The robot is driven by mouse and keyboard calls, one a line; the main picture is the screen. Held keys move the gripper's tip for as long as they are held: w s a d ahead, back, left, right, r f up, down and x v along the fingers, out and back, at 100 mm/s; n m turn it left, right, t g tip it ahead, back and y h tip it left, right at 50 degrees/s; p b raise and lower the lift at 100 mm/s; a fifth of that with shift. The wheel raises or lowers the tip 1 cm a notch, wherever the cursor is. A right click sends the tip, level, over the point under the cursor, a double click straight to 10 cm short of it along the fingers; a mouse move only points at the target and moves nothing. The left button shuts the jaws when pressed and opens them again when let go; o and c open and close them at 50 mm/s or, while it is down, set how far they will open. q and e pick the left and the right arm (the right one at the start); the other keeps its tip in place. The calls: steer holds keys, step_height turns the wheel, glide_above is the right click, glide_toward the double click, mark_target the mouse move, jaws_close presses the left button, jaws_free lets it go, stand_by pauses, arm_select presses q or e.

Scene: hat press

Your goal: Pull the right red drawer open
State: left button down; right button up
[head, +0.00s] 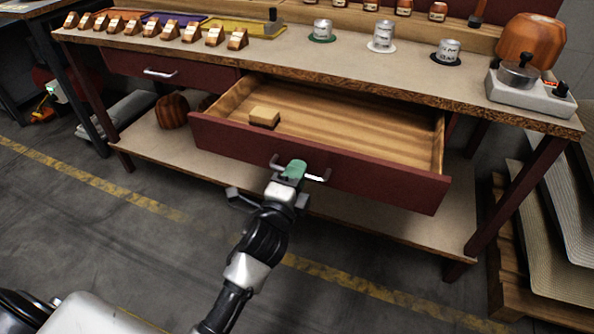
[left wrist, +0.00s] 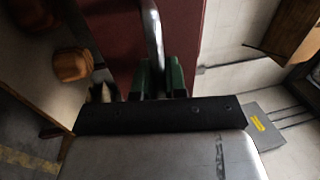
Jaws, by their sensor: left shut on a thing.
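The right red drawer (head: 330,172) stands well pulled out from under the workbench in the head view. Its wooden inside shows, with a small light wooden block (head: 264,116) lying at the left. My left gripper (head: 294,169) is at the drawer's front, shut on the silver handle (head: 317,178). In the left wrist view the green fingers (left wrist: 158,78) close around the handle (left wrist: 152,35), against the red drawer front (left wrist: 112,40). My right gripper is in neither view.
The left red drawer (head: 165,70) is closed. The benchtop (head: 330,62) carries wooden blocks, tins and a grey device (head: 530,92). A lower shelf (head: 150,140) holds a brown rounded wooden form (head: 172,111). A pallet stands at right; the floor before the drawer is open.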

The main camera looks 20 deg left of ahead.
arm_select(q)
steer(key=c, duration=1.2)
jaws_free()
steer(key=shift+s+a+f, duration=0.1)
steer(key=shift+s+f, duration=0.25)
steer(key=shift+s, duration=1.4)
steer(key=shift+s+a+f, duration=0.1)
steer(key=shift+s+f, duration=0.2)
steer(key=shift+s, duration=1.5)
steer(key=shift+s+f, duration=0.35)
steer(key=shift+s, duration=1.4)
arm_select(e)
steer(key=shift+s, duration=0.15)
